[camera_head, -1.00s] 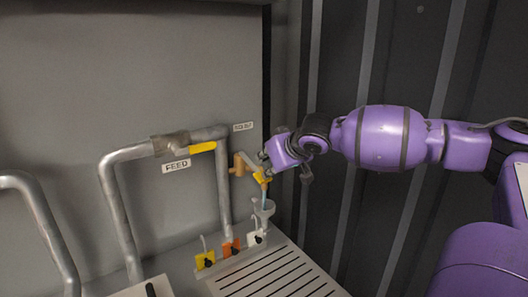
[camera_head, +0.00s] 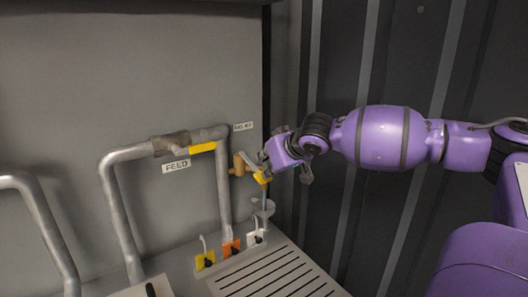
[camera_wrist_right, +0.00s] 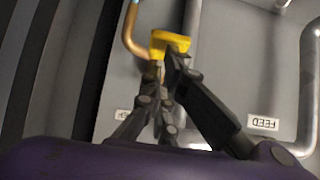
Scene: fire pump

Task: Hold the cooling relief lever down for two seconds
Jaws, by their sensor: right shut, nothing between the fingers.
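The cooling relief lever is the small yellow handle (camera_head: 260,178) on a brass fitting (camera_head: 239,165), by a small label on the grey wall. A thin blue stream shows below it, above a grey funnel cup (camera_head: 265,208). My right gripper (camera_head: 263,168) is shut and empty, its fingertips at the top of the yellow handle. In the right wrist view the fingertips (camera_wrist_right: 168,62) overlap the near edge of the yellow handle (camera_wrist_right: 170,42); they appear to touch it. The fingers partly hide the fitting. My left gripper is not in view.
A FEED label (camera_head: 176,166) and a yellow pipe handle (camera_head: 203,147) are left of the lever. Yellow, orange and white tagged items (camera_head: 231,247) stand below, beside a slotted grate (camera_head: 275,275). A dark ribbed wall (camera_head: 350,230) is at the right.

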